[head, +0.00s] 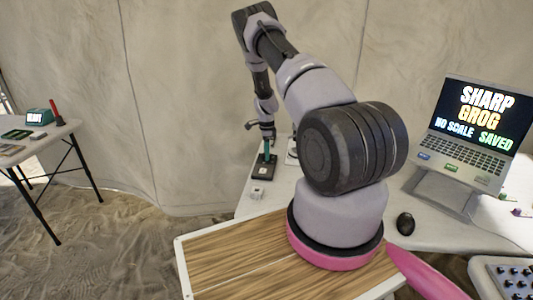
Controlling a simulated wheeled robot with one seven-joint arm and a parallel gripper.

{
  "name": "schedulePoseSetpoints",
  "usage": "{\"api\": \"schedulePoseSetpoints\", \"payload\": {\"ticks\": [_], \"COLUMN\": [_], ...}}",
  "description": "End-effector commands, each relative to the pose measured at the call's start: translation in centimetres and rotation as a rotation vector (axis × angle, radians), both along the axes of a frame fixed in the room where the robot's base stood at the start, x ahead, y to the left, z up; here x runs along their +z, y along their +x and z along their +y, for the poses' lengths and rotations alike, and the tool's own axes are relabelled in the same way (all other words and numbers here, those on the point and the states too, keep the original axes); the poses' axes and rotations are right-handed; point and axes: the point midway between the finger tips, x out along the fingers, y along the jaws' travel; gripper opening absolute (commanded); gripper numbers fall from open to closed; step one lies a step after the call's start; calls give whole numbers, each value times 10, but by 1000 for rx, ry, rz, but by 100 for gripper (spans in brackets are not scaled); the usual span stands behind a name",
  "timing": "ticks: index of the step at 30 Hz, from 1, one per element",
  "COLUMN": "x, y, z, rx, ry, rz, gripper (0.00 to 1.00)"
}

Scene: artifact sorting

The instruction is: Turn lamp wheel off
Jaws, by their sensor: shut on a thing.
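My arm reaches from the wooden-topped base to the back of the white table, and its far end points down. My gripper (264,134) is small in view and shut at the top of a thin teal upright piece (267,150). That piece stands over a small black base (264,171) with a pale label. I cannot make out a lamp wheel separately. The fingertips and their exact contact are too small to see clearly.
A small white block (258,190) lies in front of the black base. A laptop (467,125) stands at the right, with a black mouse (405,223) near it. A side table (40,140) with several items stands at the left. Sandy floor (130,240) lies open between.

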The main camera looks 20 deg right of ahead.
Motion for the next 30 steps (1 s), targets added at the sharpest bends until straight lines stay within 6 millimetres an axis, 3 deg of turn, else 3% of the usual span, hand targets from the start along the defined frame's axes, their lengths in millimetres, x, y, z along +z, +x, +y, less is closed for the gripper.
{"api": "schedulePoseSetpoints", "payload": {"ticks": [30], "x": [1], "y": [0], "z": [-1], "rx": [966], "ry": [0], "rz": [-2], "gripper": [0]}}
